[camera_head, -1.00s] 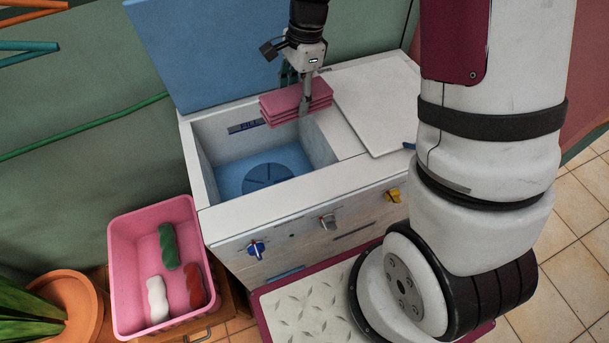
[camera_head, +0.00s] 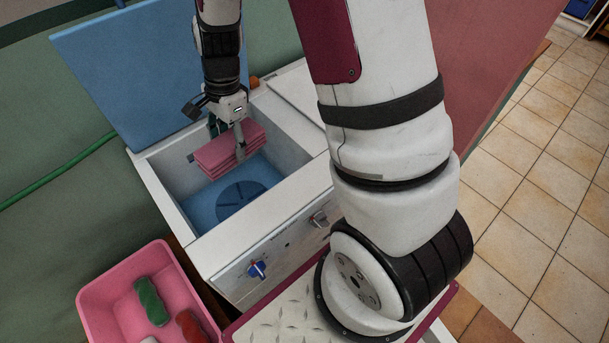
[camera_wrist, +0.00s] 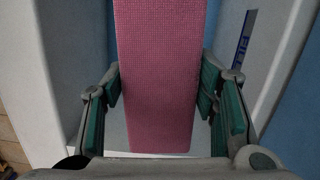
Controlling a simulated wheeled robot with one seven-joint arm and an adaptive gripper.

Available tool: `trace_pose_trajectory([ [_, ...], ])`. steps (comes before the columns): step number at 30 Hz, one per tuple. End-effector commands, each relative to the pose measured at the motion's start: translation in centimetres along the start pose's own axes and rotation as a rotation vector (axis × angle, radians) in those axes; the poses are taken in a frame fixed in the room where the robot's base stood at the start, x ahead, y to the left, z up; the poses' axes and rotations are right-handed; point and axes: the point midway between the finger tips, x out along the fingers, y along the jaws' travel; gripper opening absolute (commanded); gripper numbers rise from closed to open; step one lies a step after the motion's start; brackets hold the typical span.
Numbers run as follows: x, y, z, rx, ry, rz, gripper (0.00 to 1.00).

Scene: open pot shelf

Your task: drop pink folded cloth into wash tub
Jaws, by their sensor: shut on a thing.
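The pink folded cloth (camera_head: 222,155) is a flat, layered stack in the head view. My gripper (camera_head: 228,142) is shut on it and holds it over the open wash tub (camera_head: 203,248). In the wrist view the cloth (camera_wrist: 158,75) fills the middle between the two green-padded fingers (camera_wrist: 160,105). The tub has white walls and a blue bottom with a dark round disc (camera_head: 243,198). The cloth hides part of the tub's back wall. It appears to hang at or just inside the opening; its exact height is hard to tell.
The tub's blue lid (camera_head: 150,75) stands open at the back. A white cover (camera_head: 300,95) lies to the right. A pink bin (camera_head: 105,300) with rolled cloths stands at the front left. My arm blocks the right front of the machine.

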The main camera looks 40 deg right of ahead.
Motion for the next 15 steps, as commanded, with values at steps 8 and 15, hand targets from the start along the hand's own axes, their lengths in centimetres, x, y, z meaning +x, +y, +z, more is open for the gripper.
trace_pose_trajectory([
  [8, 1.22, -0.03, -0.24, 0.001, 0.001, -0.002, 0.22],
  [15, 1.16, -0.01, -0.21, 0.000, 0.000, -0.001, 0.72],
])
